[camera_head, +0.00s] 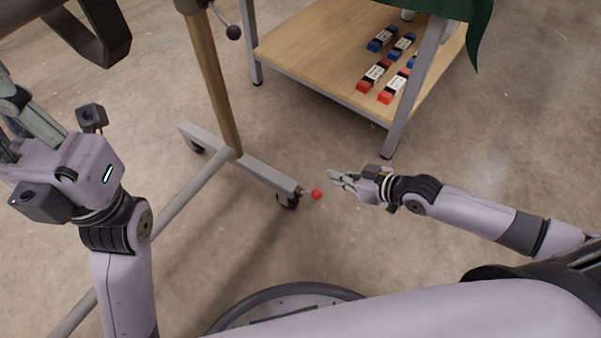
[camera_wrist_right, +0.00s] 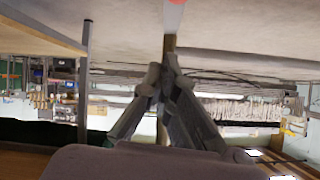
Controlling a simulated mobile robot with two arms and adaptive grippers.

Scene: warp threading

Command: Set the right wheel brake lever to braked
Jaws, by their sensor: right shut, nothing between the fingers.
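The right wheel brake lever has a round red knob (camera_head: 317,194) on a short thin stem at the right end of the grey foot bar (camera_head: 262,172), above a dark caster (camera_head: 288,202). My right gripper (camera_head: 334,177) is shut and empty, just right of the knob with a small gap in the picture. In the right wrist view its closed fingers (camera_wrist_right: 165,68) show in the middle, and a red patch (camera_wrist_right: 176,2), likely the knob, is cut by the top edge. My left gripper (camera_head: 25,112) is at the left edge, away from the lever; its finger opening is unclear.
A wooden post (camera_head: 214,85) rises from the foot bar, and a long grey tube (camera_head: 190,197) runs to the lower left. A low wooden shelf (camera_head: 300,43) with red and blue packs stands behind; its metal leg (camera_head: 407,108) is near my right gripper. The floor around the knob is clear.

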